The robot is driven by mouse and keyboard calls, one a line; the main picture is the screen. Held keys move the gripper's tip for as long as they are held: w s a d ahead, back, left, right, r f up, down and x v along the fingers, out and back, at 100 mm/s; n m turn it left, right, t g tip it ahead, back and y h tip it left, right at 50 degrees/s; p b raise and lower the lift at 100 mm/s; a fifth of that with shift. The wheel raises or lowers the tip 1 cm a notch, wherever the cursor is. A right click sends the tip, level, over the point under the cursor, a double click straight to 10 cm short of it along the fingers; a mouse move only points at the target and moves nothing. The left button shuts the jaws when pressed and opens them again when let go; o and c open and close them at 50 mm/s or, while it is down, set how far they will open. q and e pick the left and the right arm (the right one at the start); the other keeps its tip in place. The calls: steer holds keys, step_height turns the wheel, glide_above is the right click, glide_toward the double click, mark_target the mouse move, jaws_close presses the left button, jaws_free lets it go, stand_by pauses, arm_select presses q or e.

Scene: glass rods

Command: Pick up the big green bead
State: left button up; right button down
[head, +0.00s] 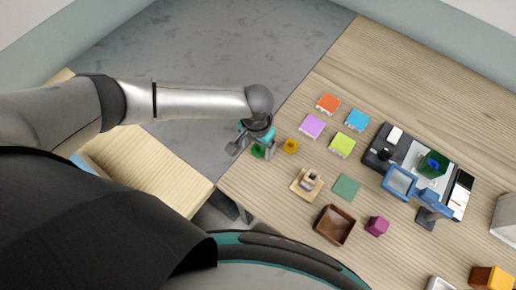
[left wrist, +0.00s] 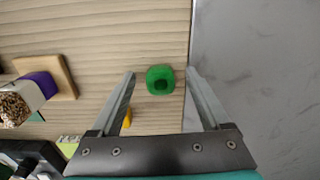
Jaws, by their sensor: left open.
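A green bead (head: 257,152) with a dark hole lies on the wooden table near its left edge. It also shows in the left wrist view (left wrist: 160,79), between the fingertips with a gap on each side. My left gripper (head: 252,149) is open over the bead, its fingers pointing down at the table; in the left wrist view (left wrist: 161,72) its two fingers stand apart. My right gripper is not in view.
A yellow piece (head: 291,146) lies close to the right of the gripper. A small wooden stand (head: 306,185), a brown box (head: 335,225) and several coloured blocks stand farther right. A dark tray (head: 376,158) holds a dark green piece (head: 433,163). The table edge is close by.

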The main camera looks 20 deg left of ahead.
arm_select(q)
jaws_close()
stand_by(0.6)
steer(key=shift+r, duration=0.1)
